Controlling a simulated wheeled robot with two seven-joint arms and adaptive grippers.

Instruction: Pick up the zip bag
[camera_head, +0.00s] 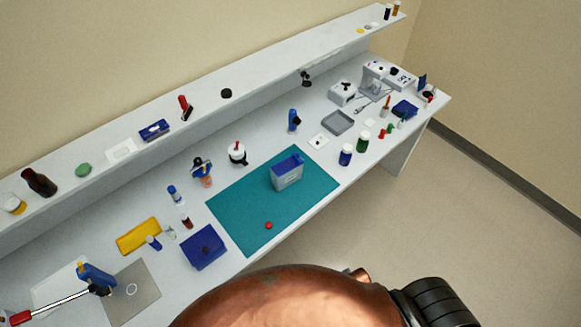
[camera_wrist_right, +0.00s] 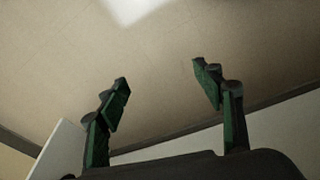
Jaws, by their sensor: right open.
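I cannot pick out the zip bag with certainty. Small pale flat pieces that could be it lie on the raised shelf (camera_head: 121,151), on the bench behind the teal mat (camera_head: 318,141), and farther right on the bench (camera_head: 369,122). My right gripper (camera_wrist_right: 160,80) shows in the right wrist view, its two green-padded fingers wide apart with nothing between them. It faces plain beige floor, away from the bench items. My left gripper is in neither view.
A grey-blue box (camera_head: 287,176) and a small red cap (camera_head: 268,225) are on the teal mat (camera_head: 235,220). A blue box (camera_head: 204,246), yellow tray (camera_head: 139,236) and several bottles crowd the left. A grey tray (camera_head: 338,122) and devices stand right. The mat's front is mostly clear.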

